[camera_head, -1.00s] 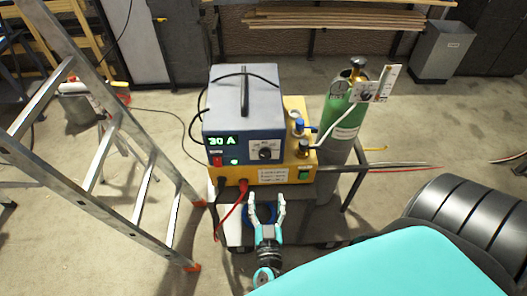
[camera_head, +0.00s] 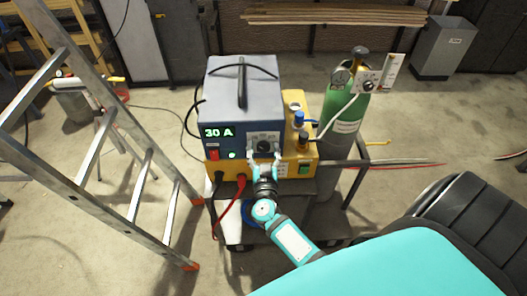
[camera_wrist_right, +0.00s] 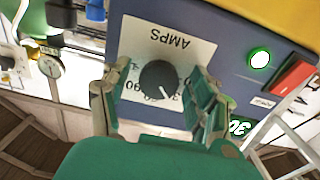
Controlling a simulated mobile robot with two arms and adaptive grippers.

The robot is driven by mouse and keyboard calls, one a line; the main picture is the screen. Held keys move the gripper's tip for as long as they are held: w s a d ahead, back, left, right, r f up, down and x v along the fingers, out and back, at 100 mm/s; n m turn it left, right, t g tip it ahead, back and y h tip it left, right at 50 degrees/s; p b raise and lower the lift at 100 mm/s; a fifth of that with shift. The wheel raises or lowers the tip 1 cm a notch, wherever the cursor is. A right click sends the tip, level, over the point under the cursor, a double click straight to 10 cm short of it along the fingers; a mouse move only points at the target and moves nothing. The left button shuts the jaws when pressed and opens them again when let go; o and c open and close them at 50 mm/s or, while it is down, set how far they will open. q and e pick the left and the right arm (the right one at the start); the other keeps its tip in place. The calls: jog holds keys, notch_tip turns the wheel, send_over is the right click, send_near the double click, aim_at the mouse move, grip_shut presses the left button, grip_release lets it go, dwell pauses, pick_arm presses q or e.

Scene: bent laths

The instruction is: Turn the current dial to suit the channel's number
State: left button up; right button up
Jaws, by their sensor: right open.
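The welding power source (camera_head: 243,92) is a blue-grey box with a lit display (camera_head: 217,132) reading "30 A". Its current dial (camera_head: 264,146) is a round black knob on a white plate; the dial also shows in the right wrist view (camera_wrist_right: 160,80), on a plate marked "AMPS". My right gripper (camera_head: 265,158) is open in front of the dial. In the right wrist view my right gripper (camera_wrist_right: 158,98) has one finger on each side of the knob. I cannot tell whether they touch it. My left gripper is out of view. No channel number is legible.
A green gas cylinder (camera_head: 346,117) with a gauge and hose stands to the right of the machine. An aluminium ladder (camera_head: 143,187) leans at the left. A red switch (camera_wrist_right: 292,77) and a green lamp (camera_wrist_right: 260,60) sit beside the dial. A black ribbed object (camera_head: 470,215) lies at the right.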

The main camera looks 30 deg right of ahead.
jog(key=c, duration=1.1)
jog(key=shift+c, duration=0.2)
jog(key=m, duration=0.3)
jog(key=shift+m, duration=0.4)
jog(key=m, duration=0.4)
jog(key=shift+m, duration=0.7)
jog(key=o, duration=1.1)
